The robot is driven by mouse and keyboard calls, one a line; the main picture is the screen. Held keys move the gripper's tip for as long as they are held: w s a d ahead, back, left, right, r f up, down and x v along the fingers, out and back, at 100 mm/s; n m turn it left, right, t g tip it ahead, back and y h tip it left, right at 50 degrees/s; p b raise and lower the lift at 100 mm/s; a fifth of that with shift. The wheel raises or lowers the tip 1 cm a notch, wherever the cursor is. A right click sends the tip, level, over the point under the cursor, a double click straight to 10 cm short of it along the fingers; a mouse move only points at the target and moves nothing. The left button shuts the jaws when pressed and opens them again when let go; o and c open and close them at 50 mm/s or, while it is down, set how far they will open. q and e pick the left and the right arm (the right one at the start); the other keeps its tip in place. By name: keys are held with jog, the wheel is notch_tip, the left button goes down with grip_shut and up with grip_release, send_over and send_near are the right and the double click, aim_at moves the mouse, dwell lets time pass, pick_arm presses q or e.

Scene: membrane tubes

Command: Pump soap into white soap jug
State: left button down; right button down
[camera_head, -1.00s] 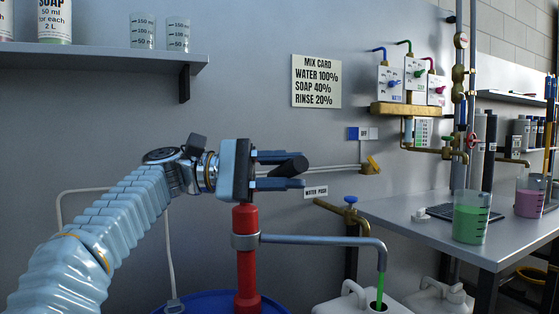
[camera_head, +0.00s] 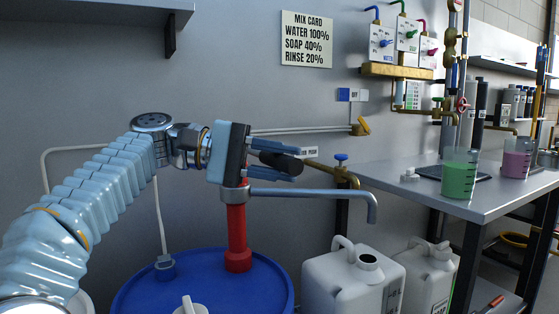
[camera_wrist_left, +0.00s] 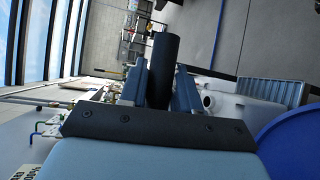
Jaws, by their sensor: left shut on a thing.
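My left gripper (camera_head: 296,163) is shut on the black pump handle (camera_head: 278,159); the handle also shows between the fingers in the left wrist view (camera_wrist_left: 163,70). The red pump (camera_head: 237,240) stands upright on the blue drum (camera_head: 150,285), below the gripper. Its grey spout (camera_head: 310,193) reaches right and bends down at its end. The white soap jug (camera_head: 330,285) stands right of the drum, its dark open mouth (camera_head: 368,260) below the spout's end, apart from it. No liquid shows at the spout. My right gripper is not in view.
A second white jug (camera_head: 432,280) stands right of the first. A table (camera_head: 400,187) holds beakers of green (camera_head: 459,178) and pink (camera_head: 516,163) liquid. A brass tap with a blue handle (camera_head: 341,158) sits behind the spout. A shelf (camera_head: 90,10) is upper left.

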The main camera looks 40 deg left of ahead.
pick_arm(q)
jog(key=c, duration=0.9)
grip_release()
jog(key=p+v, duration=0.5)
jog(key=v, duration=0.9)
jog(key=shift+p, duration=0.3)
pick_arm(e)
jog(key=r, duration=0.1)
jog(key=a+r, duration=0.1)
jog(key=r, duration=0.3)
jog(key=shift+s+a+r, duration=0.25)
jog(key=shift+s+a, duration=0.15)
